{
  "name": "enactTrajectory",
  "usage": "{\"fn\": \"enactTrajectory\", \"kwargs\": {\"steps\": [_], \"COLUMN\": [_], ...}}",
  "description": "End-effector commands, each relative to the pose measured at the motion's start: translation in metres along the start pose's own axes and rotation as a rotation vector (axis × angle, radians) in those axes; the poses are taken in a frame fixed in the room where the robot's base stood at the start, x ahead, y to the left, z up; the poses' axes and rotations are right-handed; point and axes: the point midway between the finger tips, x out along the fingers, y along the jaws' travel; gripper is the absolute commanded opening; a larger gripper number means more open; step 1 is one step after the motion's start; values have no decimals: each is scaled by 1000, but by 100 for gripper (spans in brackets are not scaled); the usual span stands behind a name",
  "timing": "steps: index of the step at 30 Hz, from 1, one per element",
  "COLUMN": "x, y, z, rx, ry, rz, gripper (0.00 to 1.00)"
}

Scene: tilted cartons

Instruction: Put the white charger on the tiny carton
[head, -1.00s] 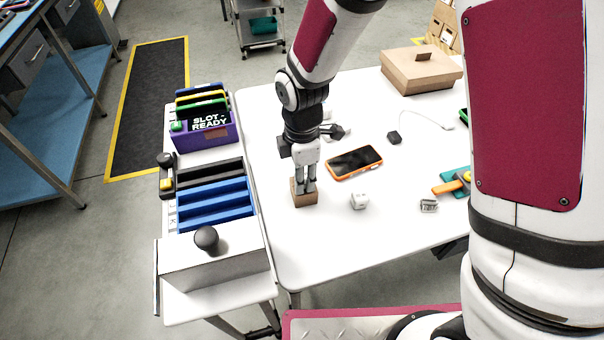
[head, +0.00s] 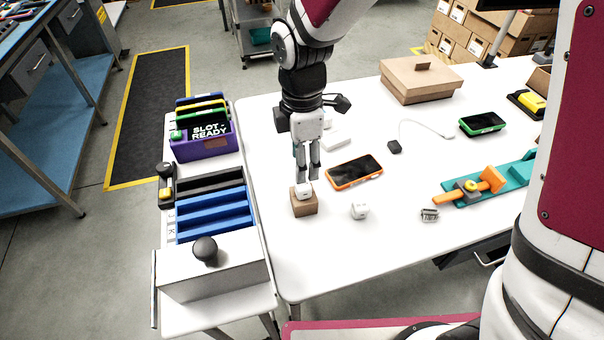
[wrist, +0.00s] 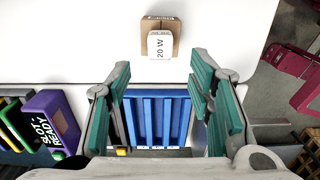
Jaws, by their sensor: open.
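The tiny carton (head: 304,207) is a small brown box near the left edge of the white table. The white charger (head: 304,190) rests on top of it; in the wrist view the charger (wrist: 160,44), marked "20 W", sits on the carton (wrist: 174,24) and covers part of its top. My gripper (head: 308,177) is open just above the charger in the head view. In the wrist view its green-padded fingers are spread wide, with the charger beyond their tips and nothing between them.
A white cube (head: 360,211), an orange phone (head: 355,171) and a small grey-white block (head: 429,215) lie to the right. A large lidded carton (head: 420,82) stands at the back. A side table at left holds blue racks (head: 212,208). The front of the table is clear.

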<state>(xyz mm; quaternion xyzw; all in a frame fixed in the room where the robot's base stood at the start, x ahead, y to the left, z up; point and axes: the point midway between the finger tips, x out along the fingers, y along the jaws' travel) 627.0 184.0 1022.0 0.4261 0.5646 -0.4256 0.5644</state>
Motion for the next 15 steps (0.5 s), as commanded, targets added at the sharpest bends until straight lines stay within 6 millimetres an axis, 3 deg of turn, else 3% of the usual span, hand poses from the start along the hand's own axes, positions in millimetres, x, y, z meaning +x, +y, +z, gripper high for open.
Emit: {"fn": "enactTrajectory", "kwargs": {"steps": [6,15], "x": [-28,-34], "y": [0,-1], "z": [0,1], "rx": [0,4], "ry": [0,-1], "rz": [2,1], "gripper": [48,48]}}
